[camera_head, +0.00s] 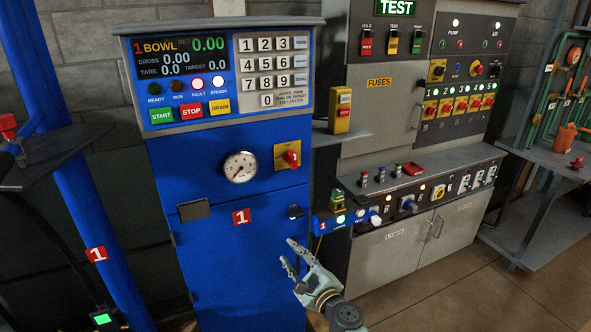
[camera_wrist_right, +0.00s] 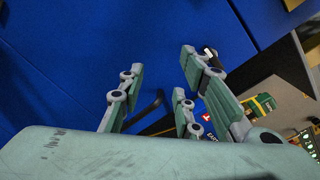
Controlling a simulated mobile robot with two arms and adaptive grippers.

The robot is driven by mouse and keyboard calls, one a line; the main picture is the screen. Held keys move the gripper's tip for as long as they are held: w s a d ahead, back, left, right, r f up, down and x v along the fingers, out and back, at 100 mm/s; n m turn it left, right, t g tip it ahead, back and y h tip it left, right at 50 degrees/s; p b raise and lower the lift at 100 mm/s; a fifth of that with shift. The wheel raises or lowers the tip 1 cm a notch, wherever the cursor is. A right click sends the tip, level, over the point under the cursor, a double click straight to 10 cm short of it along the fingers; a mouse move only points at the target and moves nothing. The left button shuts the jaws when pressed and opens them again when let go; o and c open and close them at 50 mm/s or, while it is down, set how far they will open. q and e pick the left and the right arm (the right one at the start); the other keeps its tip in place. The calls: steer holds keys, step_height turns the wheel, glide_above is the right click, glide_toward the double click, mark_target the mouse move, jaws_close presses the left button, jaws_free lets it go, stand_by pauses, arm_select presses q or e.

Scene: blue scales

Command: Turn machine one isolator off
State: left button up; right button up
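Machine one is the tall blue cabinet (camera_head: 195,240) with a red "1" label. Its rotary switch, a red knob on a yellow plate (camera_head: 288,155), is on the upper right of the blue front, beside a round white gauge (camera_head: 240,167). I cannot read the knob's exact setting. My right gripper (camera_head: 287,251) is open and empty, below the knob and in front of the lower right of the cabinet. In the right wrist view its fingers (camera_wrist_right: 162,75) are spread before the blue panel; the knob does not show there. My left gripper is not in view.
A grey test bench (camera_head: 400,160) with several switches stands to the right. A blue post (camera_head: 60,130) stands at left. The floor at lower right is clear.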

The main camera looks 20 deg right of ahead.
mark_target(295, 166)
steer(key=d+r+m+t+h, duration=0.15)
steer(key=r+m, duration=0.35)
steer(key=r, duration=0.5)
steer(key=d+r+m+t, duration=0.3)
steer(key=r+m, duration=0.1)
steer(key=r, duration=0.7)
steer(key=shift+t, duration=0.25)
steer(key=p+x, duration=0.1)
steer(key=x, duration=0.6)
steer(key=shift+w+a, duration=0.15)
steer(key=shift+w, duration=0.2)
steer(key=shift+w+r, duration=0.1)
steer(key=shift+w, duration=0.4)
jaws_close()
